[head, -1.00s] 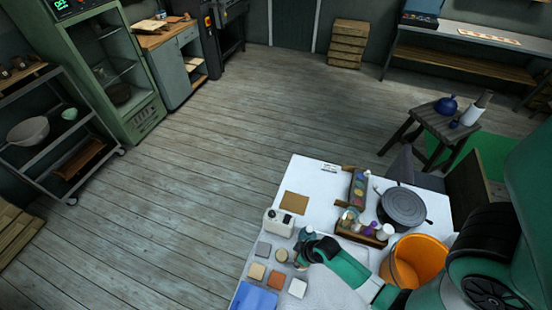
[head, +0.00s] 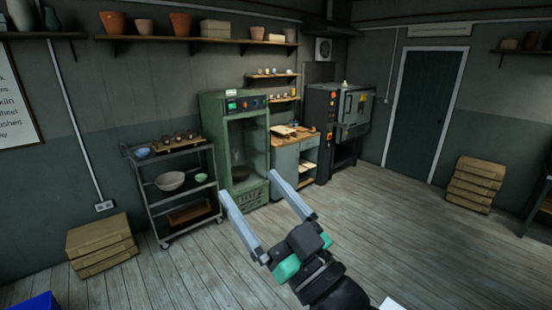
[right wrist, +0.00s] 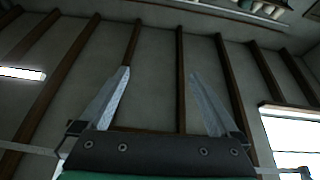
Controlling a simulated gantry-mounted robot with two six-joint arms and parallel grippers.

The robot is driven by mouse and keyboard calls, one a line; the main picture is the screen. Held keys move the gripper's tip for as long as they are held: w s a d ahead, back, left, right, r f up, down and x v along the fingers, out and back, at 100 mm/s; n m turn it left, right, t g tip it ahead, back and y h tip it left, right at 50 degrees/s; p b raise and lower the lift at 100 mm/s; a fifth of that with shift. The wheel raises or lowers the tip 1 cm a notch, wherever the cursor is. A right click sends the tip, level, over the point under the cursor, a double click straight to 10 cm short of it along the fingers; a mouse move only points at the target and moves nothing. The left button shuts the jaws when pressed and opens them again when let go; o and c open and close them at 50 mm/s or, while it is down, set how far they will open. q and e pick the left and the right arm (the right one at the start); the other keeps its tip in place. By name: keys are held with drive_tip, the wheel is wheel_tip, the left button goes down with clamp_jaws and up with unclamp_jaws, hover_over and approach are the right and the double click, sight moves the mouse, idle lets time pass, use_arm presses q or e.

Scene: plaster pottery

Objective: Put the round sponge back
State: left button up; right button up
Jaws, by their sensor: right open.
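My right gripper (head: 247,183) is raised in the middle of the head view, with its two long grey fingers spread apart and nothing between them. In the right wrist view the same fingers (right wrist: 160,95) are open and empty, pointing up toward the ceiling. No round sponge is visible in either current view. My left gripper is not in view.
A dark metal cart (head: 180,192) with bowls stands at the left wall beside a green cabinet (head: 234,142). The wooden floor (head: 410,225) between is clear.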

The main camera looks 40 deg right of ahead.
drive_tip(key=s+a+r+t+y+p, duration=0.1)
drive_tip(key=s+r+p, duration=0.3)
drive_tip(key=r, duration=0.7)
drive_tip(key=s+a+r+t+y+p, duration=0.1)
drive_tip(key=s+a+r+t+p, duration=0.2)
drive_tip(key=r, duration=0.8)
drive_tip(key=s+p, duration=0.2)
drive_tip(key=shift+s+a+r+n+y, duration=0.3)
drive_tip(key=shift+a+y, duration=0.05)
drive_tip(key=shift+y, duration=0.05)
